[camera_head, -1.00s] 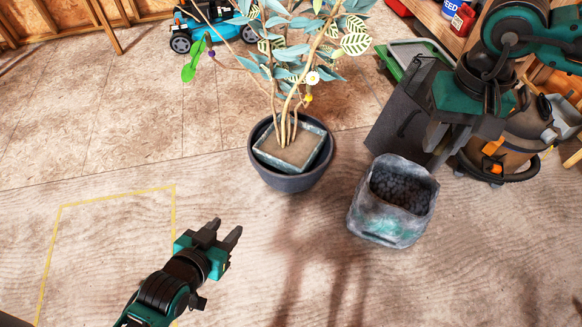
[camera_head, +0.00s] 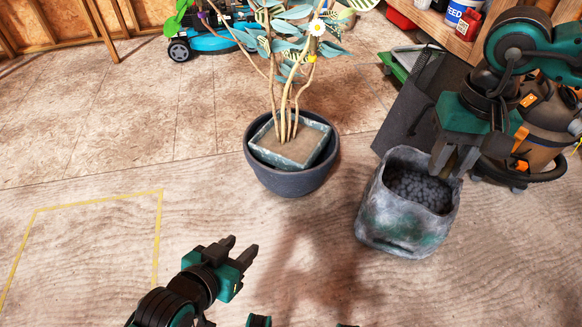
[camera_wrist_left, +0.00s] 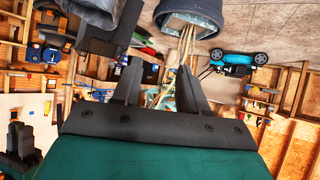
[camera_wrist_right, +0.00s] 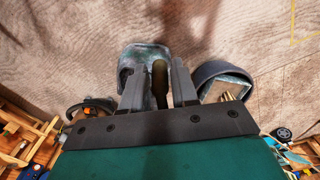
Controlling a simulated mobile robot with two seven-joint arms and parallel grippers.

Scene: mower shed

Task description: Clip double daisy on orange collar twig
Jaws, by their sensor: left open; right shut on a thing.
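A potted tree with several pale stems stands in a dark round pot (camera_head: 270,180). A white daisy (camera_head: 318,27) with a yellow centre shows on its upper right, above a small yellow-orange ball or collar (camera_head: 311,58); I cannot tell whether it is the orange collar. The treetop is cut off by the picture edge. My left gripper (camera_head: 243,247) is open and empty, low in front of the pot; its open fingers show in the left wrist view (camera_wrist_left: 158,82). My right gripper (camera_wrist_right: 158,75) is shut on a dark olive-brown piece (camera_wrist_right: 160,85), which I cannot identify, beside the stone planter's rim.
The grey stone planter (camera_head: 385,225), filled with dark pebbles, stands right of the pot. A dark panel (camera_head: 405,110) and a brown vacuum-like canister (camera_head: 545,145) stand behind it. A blue mower (camera_head: 215,40) is at the back. The floor left, with yellow tape (camera_head: 100,200), is clear.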

